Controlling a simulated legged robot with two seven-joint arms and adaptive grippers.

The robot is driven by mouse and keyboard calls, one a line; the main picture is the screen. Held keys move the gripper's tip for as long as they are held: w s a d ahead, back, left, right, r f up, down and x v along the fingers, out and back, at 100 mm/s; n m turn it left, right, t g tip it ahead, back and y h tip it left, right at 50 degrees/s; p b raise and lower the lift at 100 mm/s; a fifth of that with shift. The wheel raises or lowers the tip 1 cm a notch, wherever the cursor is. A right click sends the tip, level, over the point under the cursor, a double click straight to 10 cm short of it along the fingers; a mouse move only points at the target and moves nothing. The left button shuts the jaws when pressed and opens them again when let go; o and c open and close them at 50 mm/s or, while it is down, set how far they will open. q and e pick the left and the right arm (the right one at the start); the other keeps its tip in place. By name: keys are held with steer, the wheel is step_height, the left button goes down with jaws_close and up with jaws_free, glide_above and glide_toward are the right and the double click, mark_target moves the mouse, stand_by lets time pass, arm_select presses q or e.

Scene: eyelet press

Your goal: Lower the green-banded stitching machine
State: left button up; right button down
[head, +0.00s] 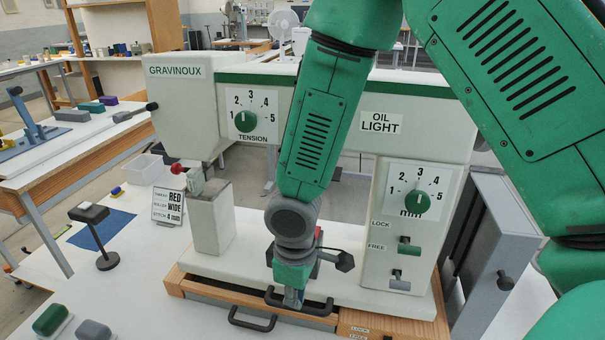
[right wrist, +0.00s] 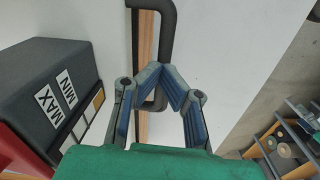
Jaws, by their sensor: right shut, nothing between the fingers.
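The green-banded stitching machine (head: 190,115), a white body marked GRAVINOUX with a green stripe, stands on its white base plate (head: 350,290) in the head view. Dials sit on its front, with a green lever (head: 409,246) beside LOCK and FREE labels and a grey lever (head: 399,284) below. My right gripper (head: 293,298) points down at the base's front edge, at a black bar handle (head: 318,308). In the right wrist view its fingertips (right wrist: 160,70) meet with nothing between them, over a black handle (right wrist: 167,30). I cannot tell whether they touch it. My left gripper is out of view.
A wooden frame (head: 390,325) lies under the base, with a second black handle (head: 250,321) in front. A grey cabinet (head: 500,250) stands to the right. A sign (head: 168,206) and a black stand (head: 107,250) are at left. A dark MAX/MIN box (right wrist: 50,90) is beside the gripper.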

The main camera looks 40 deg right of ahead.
step_height(320, 180, up, 3)
steer(key=shift+d+f+p, duration=0.15)
steer(key=shift+p, duration=0.9)
step_height(320, 180, up, 2)
steer(key=shift+r+p, duration=0.2)
steer(key=shift+p, duration=0.9)
steer(key=shift+a, duration=0.2)
steer(key=shift+w+r, duration=0.1)
steer(key=shift+r, duration=0.15)
step_height(320, 180, up, 11)
steer(key=shift+r, duration=0.15)
